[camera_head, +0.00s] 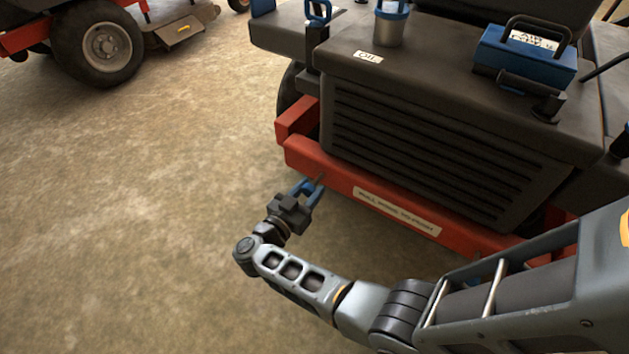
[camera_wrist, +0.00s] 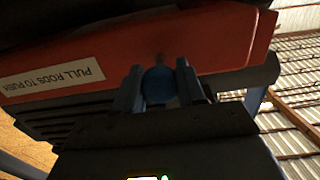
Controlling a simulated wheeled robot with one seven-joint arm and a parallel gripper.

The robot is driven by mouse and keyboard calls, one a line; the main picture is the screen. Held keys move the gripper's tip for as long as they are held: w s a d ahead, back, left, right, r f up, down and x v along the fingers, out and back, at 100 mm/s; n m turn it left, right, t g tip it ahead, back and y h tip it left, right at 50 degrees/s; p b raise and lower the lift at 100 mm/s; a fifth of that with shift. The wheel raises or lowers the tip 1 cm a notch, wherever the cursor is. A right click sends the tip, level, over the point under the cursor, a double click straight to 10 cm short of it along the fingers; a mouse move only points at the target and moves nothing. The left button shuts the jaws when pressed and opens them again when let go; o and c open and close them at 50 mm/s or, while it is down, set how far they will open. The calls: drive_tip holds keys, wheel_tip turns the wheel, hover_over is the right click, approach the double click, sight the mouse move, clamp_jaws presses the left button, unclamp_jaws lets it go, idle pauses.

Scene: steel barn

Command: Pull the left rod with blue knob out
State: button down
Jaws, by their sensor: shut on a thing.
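The blue knob (camera_wrist: 159,86) of the left rod sits between the two fingers of my gripper (camera_wrist: 160,88) in the wrist view, and the fingers are shut on it. In the head view my gripper (camera_head: 306,191) is at the left end of the red bumper bar (camera_head: 345,178). A short stretch of the rod (camera_head: 319,180) shows between the fingers and the bar; the knob is mostly hidden by the fingers there. The red bar also fills the upper part of the wrist view (camera_wrist: 215,45).
A label about pulling rods (camera_head: 397,210) is on the bar. Above it is the machine's dark slatted grille (camera_head: 420,150), with a blue box (camera_head: 525,55) and a metal can (camera_head: 390,25) on top. Bare floor (camera_head: 130,200) lies open to the left. Another red machine (camera_head: 100,45) stands at the upper left.

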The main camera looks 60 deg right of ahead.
drive_tip(key=shift+a, duration=0.5)
drive_tip(key=c, duration=0.7)
unclamp_jaws()
drive_tip(key=shift+o, duration=0.2)
drive_tip(key=shift+a, duration=0.1)
drive_tip(key=a+p, duration=0.1)
drive_tip(key=a, duration=0.6)
drive_tip(key=shift+s+a, duration=0.15)
drive_tip(key=shift+a, duration=0.2)
drive_tip(key=shift+a, duration=0.1)
